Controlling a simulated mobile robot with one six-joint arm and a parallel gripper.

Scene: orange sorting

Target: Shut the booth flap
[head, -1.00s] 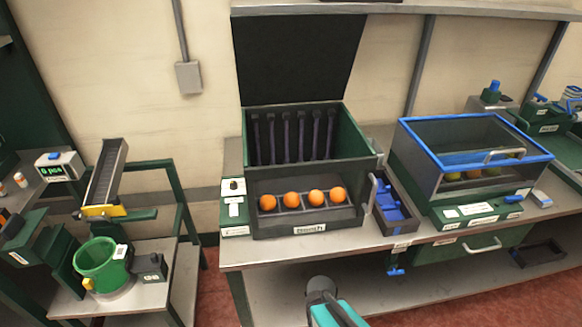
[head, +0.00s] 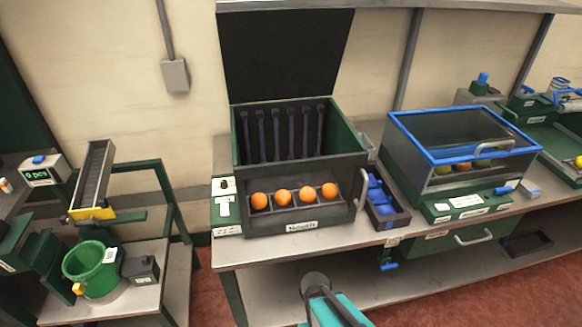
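The booth (head: 302,225) is a dark green and grey box on the workbench, with a label on its front. A large black panel (head: 285,55), which looks like its flap, stands raised at the back, so the top is open. Several dark vertical strips (head: 290,135) hang inside. Several oranges (head: 283,196) sit in a row in a tray at the open front. A grey handle (head: 361,190) is at the booth's right front edge. Part of my teal and grey arm shows at the bottom centre, in front of the bench; my gripper's fingers are not visible.
A blue-rimmed clear-topped case (head: 392,140) stands to the right, past a dark tray with blue pieces (head: 405,219). A small control box (head: 225,206) stands left of the booth. A green bucket (head: 97,285) and a chute (head: 92,175) are at the left.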

